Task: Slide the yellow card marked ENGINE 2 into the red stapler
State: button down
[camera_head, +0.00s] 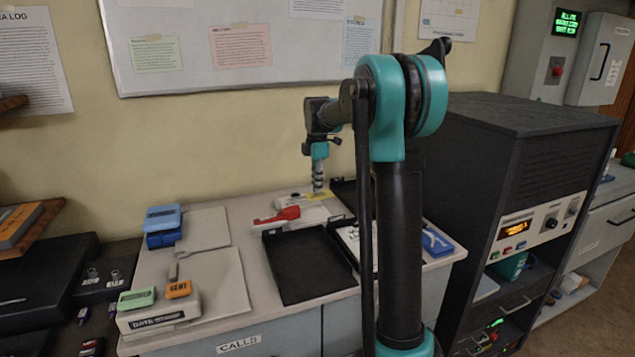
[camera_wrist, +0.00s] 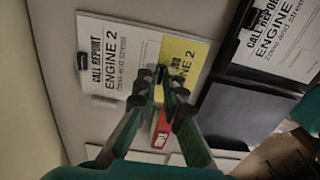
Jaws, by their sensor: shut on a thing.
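The yellow card marked ENGINE 2 (camera_wrist: 188,52) lies low over the desk, next to the right side of a white CALL REPORT ENGINE 2 sheet (camera_wrist: 107,72) with a black clip. It shows as a small yellow patch in the head view (camera_head: 319,197). My gripper (camera_head: 318,188) points down and is shut on the card's near edge; the fingers (camera_wrist: 164,77) hide part of that edge. The red stapler (camera_head: 283,215) lies left of my gripper in the head view. In the wrist view the stapler (camera_wrist: 160,132) shows between the fingers, just below the card.
A black tray (camera_head: 300,270) stands in front of the stapler. Another clipped CALL REPORT sheet (camera_wrist: 272,40) lies right of the card in the wrist view. A date stamp (camera_head: 158,314), blue boxes (camera_head: 163,218) and a blue item (camera_head: 437,242) stand on the desk. A dark cabinet (camera_head: 515,190) stands right.

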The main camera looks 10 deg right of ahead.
aim_at(307, 213)
jog(key=shift+s+a+f, duration=0.1)
jog(key=shift+a+f, duration=0.1)
jog(key=shift+f, duration=1.45)
jog(key=shift+a+f, duration=0.2)
jog(key=shift+f, duration=1.4)
jog(key=shift+a+f, duration=0.15)
jog(key=shift+a, duration=0.05)
jog(key=shift+s+a, duration=0.2)
jog(key=shift+a, duration=0.6)
jog(key=shift+s+a, duration=0.1)
jog(key=shift+a, duration=0.25)
jog(key=shift+s+a+f, duration=0.1)
jog(key=shift+s+a, duration=0.1)
jog(key=shift+a, duration=0.65)
jog(key=shift+s+a, duration=0.15)
jog(key=shift+a, duration=0.65)
jog(key=c, duration=1.6)
grip_release()
jog(key=shift+c, duration=0.2)
jog(key=shift+o, duration=0.8)
